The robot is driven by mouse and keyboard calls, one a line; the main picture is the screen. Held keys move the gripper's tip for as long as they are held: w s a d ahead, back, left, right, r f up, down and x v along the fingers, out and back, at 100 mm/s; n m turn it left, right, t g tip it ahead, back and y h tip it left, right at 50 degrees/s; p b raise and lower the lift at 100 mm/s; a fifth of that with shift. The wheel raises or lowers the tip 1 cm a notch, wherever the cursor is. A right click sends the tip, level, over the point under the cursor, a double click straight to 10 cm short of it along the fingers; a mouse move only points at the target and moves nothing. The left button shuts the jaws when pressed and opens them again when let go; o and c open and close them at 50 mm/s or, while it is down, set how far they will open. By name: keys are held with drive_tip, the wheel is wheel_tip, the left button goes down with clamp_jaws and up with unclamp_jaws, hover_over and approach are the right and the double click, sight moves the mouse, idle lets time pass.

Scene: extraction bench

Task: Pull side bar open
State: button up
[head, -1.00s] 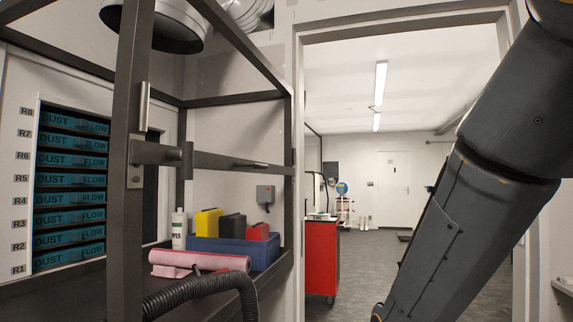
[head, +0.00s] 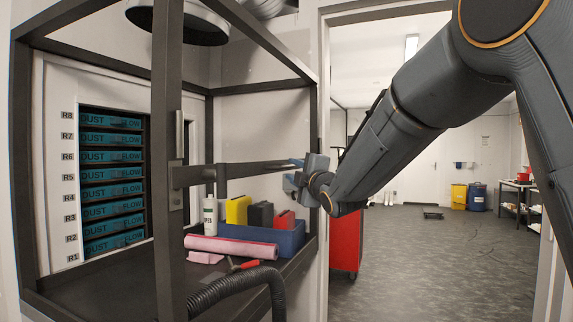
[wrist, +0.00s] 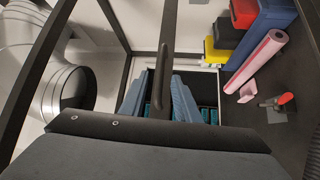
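The side bar (head: 240,169) is a dark horizontal bar across the open side of the bench frame. It runs from the near upright post towards the far right post. My gripper (head: 292,174) is at the right end of the bar in the head view, with its blue-grey fingers apart. In the wrist view the bar (wrist: 166,60) runs down the picture and lies between the two fingers (wrist: 160,97). Whether either finger touches it I cannot tell. The far end of the bar is partly hidden by my gripper.
Inside the frame are a blue bin (head: 262,240) with coloured boxes, a white bottle (head: 210,215), a pink roll (head: 230,246) and a black hose (head: 240,284). A rack of blue trays (head: 111,188) stands at left. A red cabinet (head: 346,245) stands beyond the doorway.

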sight(288, 168)
drive_tip(key=shift+p+x, duration=1.1)
drive_tip(key=shift+x, duration=1.9)
clamp_jaws()
